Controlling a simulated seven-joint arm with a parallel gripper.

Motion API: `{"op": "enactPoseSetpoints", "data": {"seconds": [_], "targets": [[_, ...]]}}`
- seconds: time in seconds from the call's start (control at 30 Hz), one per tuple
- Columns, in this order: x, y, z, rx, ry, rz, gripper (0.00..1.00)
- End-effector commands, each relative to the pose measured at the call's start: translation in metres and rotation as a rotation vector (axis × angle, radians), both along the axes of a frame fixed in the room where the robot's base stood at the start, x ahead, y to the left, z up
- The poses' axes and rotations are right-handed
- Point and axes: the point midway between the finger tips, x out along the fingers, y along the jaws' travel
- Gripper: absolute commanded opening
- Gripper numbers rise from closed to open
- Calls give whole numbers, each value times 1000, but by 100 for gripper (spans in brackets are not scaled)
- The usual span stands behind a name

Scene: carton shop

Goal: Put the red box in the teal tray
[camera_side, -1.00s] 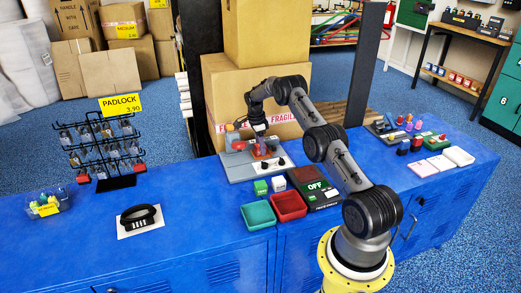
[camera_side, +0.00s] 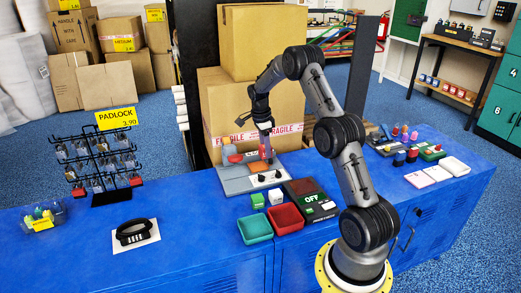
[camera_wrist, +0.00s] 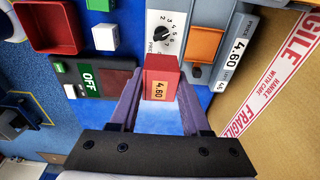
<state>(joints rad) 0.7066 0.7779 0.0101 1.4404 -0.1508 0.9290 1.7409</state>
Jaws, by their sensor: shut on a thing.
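The red box, with a 4.60 label, is held between the fingertips of my gripper (camera_wrist: 161,92) in the wrist view, where the red box (camera_wrist: 160,68) stands out clearly. In the side view my gripper (camera_side: 266,138) is shut on the red box (camera_side: 267,150), above the grey pricing machine (camera_side: 238,182). The teal tray (camera_side: 255,229) is on the blue counter, in front of the machine and left of the red tray. It looks empty. I cannot make it out in the wrist view.
A red tray (camera_side: 286,217) adjoins the teal tray. A green cube (camera_side: 257,200) and a white cube (camera_side: 276,197) stand behind them. A dark scale marked OFF (camera_side: 310,197) is to the right. Large cartons (camera_side: 245,95) rise behind the machine. The counter left of the trays has free room.

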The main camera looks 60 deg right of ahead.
Motion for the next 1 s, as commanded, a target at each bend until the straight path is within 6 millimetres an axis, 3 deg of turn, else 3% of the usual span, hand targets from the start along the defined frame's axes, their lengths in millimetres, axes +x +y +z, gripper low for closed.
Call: {"op": "enactPoseSetpoints", "data": {"seconds": [0.2,0.4,0.53,0.63,0.77,1.0], "targets": [[-24,23,16,-1,-1,1,0],[-35,34,22,-1,-1,-4,0],[-36,35,22,-1,-1,-49,0],[-48,46,9,2,2,-107,0],[-67,77,2,1,1,-161,0],[-103,150,1,-1,-2,-193,0]]}}
